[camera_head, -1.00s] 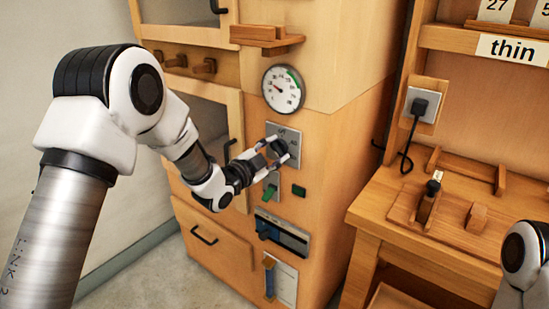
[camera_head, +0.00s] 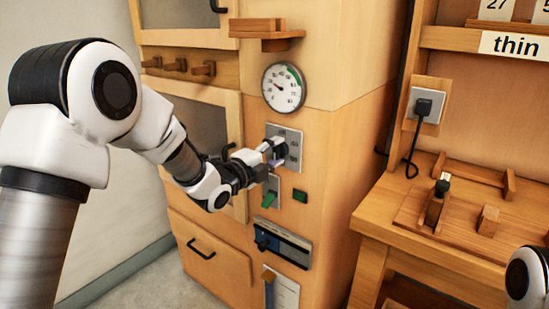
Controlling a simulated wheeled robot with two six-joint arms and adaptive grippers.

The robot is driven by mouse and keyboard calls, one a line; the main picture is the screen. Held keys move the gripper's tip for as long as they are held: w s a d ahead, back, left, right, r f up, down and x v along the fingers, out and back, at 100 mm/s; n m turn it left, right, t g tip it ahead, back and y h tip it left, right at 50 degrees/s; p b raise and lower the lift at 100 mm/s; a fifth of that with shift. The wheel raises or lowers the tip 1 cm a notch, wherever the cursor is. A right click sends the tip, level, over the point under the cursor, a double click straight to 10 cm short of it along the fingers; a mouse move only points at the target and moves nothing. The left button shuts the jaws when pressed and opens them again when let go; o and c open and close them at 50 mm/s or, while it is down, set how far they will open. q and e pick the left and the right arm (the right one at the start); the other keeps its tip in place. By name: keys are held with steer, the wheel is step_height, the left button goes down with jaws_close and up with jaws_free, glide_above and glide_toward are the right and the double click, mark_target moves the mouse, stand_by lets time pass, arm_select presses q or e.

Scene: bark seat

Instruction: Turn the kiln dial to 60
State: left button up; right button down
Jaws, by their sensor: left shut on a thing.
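The kiln (camera_head: 330,150) is a tall wooden cabinet in the middle of the head view. The kiln dial's grey plate (camera_head: 294,150) is on its front, below a round gauge (camera_head: 284,88). My left gripper (camera_head: 272,153) reaches it from the left and is shut on the dial knob at the plate. The gripper's fingers largely hide the knob, and the scale marks are too small to read. Of my right arm only a white link shows at the right edge; its gripper is out of view.
Below the dial are a green-handled switch (camera_head: 270,197), a green button (camera_head: 300,196) and a slider panel (camera_head: 283,241). A small shelf (camera_head: 266,33) juts out above the gauge. A wooden workbench (camera_head: 385,215) stands at the right, with a plugged socket (camera_head: 425,106) above it.

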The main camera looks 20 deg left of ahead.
arm_select(q)
steer(key=shift+f, duration=0.25)
steer(key=o, duration=1.1)
steer(key=shift+s, duration=0.1)
steer(key=shift+o, duration=0.3)
steer(key=shift+r, duration=0.1)
steer(key=v, duration=1.2)
